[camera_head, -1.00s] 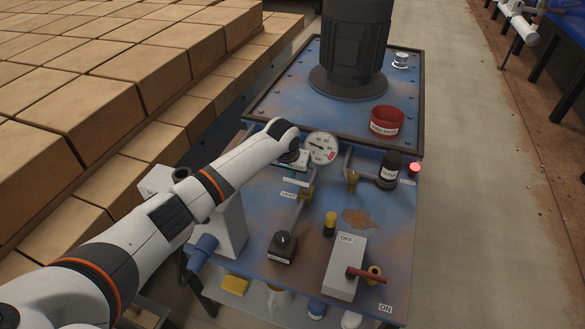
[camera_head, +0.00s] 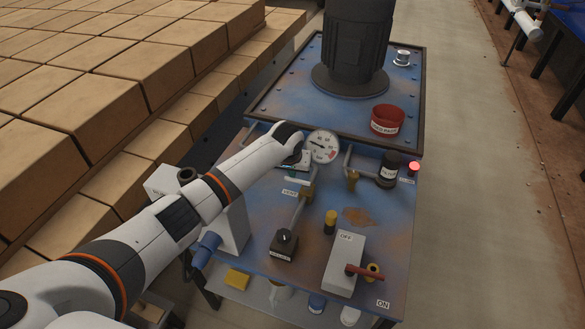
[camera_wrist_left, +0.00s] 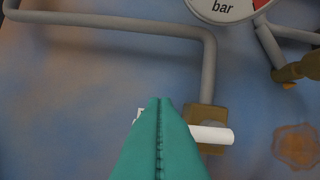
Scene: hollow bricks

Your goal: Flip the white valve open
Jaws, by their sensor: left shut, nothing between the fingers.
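The white valve shows in the left wrist view as a white bar handle (camera_wrist_left: 212,134) on a brass body (camera_wrist_left: 205,114) in a grey pipe. In the head view its brass body (camera_head: 307,191) sits on the blue panel next to a VENT label. My left gripper (camera_wrist_left: 160,102) is shut and empty; its teal fingers cover the left part of the handle. I cannot tell whether they touch it. In the head view the left gripper (camera_head: 297,180) is small and partly hidden by its wrist, just left of the brass body. My right gripper is not in view.
A round gauge (camera_head: 323,147) stands just behind the valve, with another brass fitting (camera_head: 353,177) to the right. The panel also holds a black knob box (camera_head: 284,245), a yellow-topped button (camera_head: 331,221), and a grey switch box (camera_head: 344,262) with a red lever (camera_head: 366,272). Stacked bricks (camera_head: 75,95) fill the left.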

